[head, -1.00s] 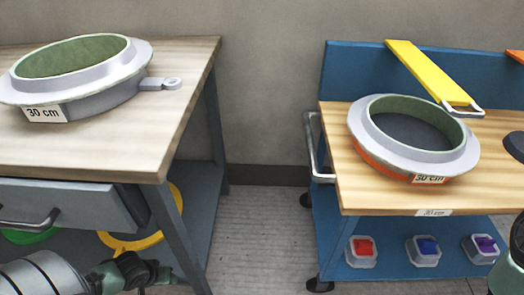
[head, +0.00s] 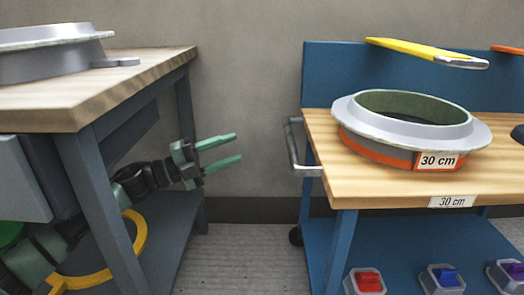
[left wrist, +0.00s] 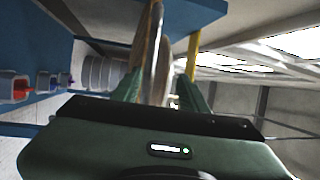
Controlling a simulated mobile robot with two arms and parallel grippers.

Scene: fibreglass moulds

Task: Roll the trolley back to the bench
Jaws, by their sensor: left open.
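The blue trolley (head: 340,240) stands at the right in the head view, with a wooden top and a grey metal handle (head: 292,150) on its left end. The bench (head: 130,85) stands at the left, with a gap of floor between the two. My left gripper (head: 238,147) is open and empty in that gap, its green fingers pointing right towards the handle and still apart from it. In the left wrist view a metal bar, likely the handle (left wrist: 155,45), shows ahead between the fingers. My right gripper is out of view.
A grey ring mould marked 30 cm (head: 425,133) sits on the trolley top, below a yellow bar (head: 420,50). Red (head: 368,281) and blue bins are on the lower shelf. Another mould (head: 50,60) lies on the bench. The floor (head: 245,265) between is clear.

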